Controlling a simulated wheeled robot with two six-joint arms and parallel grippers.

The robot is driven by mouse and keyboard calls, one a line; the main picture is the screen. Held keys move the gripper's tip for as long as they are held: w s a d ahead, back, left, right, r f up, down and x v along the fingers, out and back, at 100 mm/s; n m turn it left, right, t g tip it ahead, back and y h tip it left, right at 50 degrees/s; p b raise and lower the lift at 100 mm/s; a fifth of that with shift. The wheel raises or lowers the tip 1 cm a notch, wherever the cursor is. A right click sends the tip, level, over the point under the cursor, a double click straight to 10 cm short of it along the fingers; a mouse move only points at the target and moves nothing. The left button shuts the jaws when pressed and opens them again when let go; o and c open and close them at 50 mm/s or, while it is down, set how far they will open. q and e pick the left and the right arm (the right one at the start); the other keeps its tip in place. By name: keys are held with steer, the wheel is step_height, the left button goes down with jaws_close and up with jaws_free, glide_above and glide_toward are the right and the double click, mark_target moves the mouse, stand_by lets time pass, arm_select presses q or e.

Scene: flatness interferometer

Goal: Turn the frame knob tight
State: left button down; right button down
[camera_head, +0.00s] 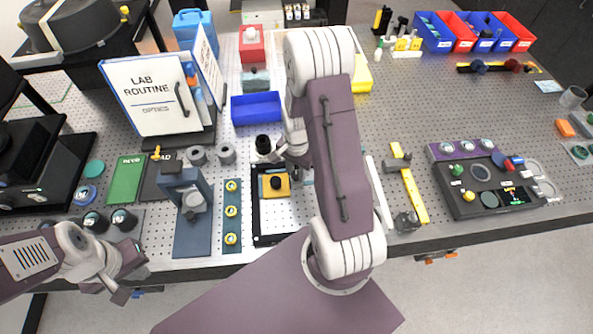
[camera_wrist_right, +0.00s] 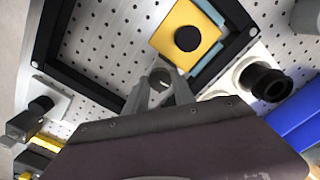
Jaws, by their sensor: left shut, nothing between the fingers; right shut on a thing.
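A black square frame (camera_head: 256,218) lies flat on the perforated table; its bars also show in the right wrist view (camera_wrist_right: 76,82). Inside it sits a yellow block (camera_head: 267,190) with a black round knob on top (camera_wrist_right: 188,38). My right gripper (camera_head: 295,163) is low at the frame's far right part. In the right wrist view its fingers (camera_wrist_right: 162,84) are closed around a small grey round knob (camera_wrist_right: 160,76) by the frame's corner. The fingers hide much of this knob. My left gripper (camera_head: 120,294) is shut and empty, off the table's front left edge.
A white mount with a black eyepiece (camera_wrist_right: 264,82) stands close beside the right gripper. A blue tray (camera_head: 256,108) lies behind the frame. A blue plate with several yellow knobs (camera_head: 232,211) is left of it, and a yellow bar (camera_head: 412,190) lies to the right.

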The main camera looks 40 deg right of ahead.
mark_target(296, 174)
steer(key=shift+w+m, duration=0.1)
steer(key=shift+m, duration=0.2)
stand_by(0.4)
steer(key=c, duration=1.1)
jaws_free()
steer(key=shift+o, duration=0.2)
step_height(296, 174, up, 9)
steer(key=shift+b, duration=0.45)
